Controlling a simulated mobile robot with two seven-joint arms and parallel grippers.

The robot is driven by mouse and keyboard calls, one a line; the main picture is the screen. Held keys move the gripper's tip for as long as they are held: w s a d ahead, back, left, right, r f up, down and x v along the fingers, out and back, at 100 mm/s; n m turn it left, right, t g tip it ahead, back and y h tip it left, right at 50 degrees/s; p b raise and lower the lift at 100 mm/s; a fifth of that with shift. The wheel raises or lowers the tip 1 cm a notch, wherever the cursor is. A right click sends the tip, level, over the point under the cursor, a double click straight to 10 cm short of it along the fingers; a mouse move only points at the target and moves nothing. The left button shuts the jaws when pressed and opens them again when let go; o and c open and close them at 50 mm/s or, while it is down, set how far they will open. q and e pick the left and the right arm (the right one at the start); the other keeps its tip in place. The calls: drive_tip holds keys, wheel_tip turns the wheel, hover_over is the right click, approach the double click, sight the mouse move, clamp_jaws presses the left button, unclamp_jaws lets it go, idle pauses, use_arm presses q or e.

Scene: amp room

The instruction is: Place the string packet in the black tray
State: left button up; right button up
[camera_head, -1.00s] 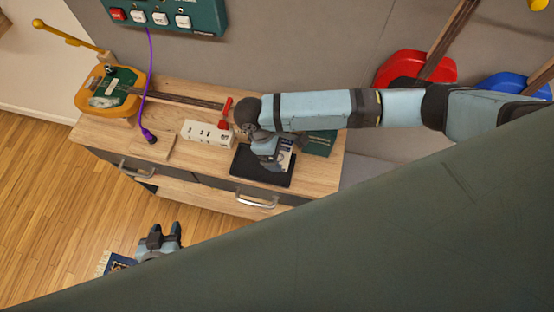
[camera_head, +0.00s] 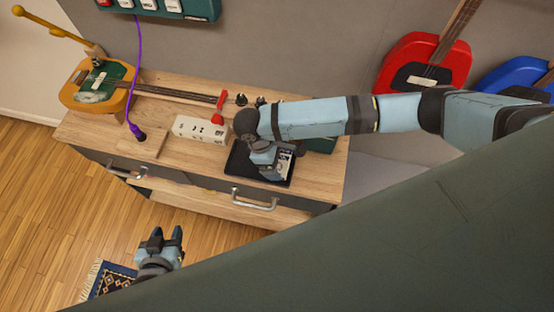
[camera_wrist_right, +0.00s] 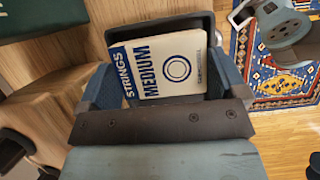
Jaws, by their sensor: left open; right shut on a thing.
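The string packet (camera_wrist_right: 162,68) is white and blue with "STRINGS MEDIUM" on it. In the right wrist view it lies between the fingers of my right gripper (camera_wrist_right: 165,85), which is shut on it. Behind it is the black tray (camera_wrist_right: 195,22), and the packet overlaps the tray's area. In the head view the tray (camera_head: 238,160) sits on the wooden cabinet top, with my right gripper (camera_head: 280,165) and the packet (camera_head: 286,165) over it. I cannot tell whether the packet touches the tray floor. My left gripper (camera_head: 167,238) is open and empty, low in front of the cabinet.
On the wooden cabinet (camera_head: 320,180) are a white power strip (camera_head: 200,129), a yellow-bodied string instrument (camera_head: 92,88) and a purple cable (camera_head: 137,80). Red (camera_head: 445,60) and blue (camera_head: 510,75) guitars stand to the right. A patterned rug (camera_head: 112,281) lies on the floor.

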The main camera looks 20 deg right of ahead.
drive_tip(key=shift+f, duration=0.5)
drive_tip(key=shift+s, duration=0.1)
drive_tip(key=o, duration=0.6)
drive_tip(key=shift+f, duration=0.1)
drive_tip(key=v, duration=1.3)
drive_tip(key=shift+s+d+r+b, duration=0.1)
drive_tip(key=shift+d+r+b, duration=0.05)
drive_tip(key=shift+r+b, duration=0.15)
drive_tip(key=shift+f, duration=0.1)
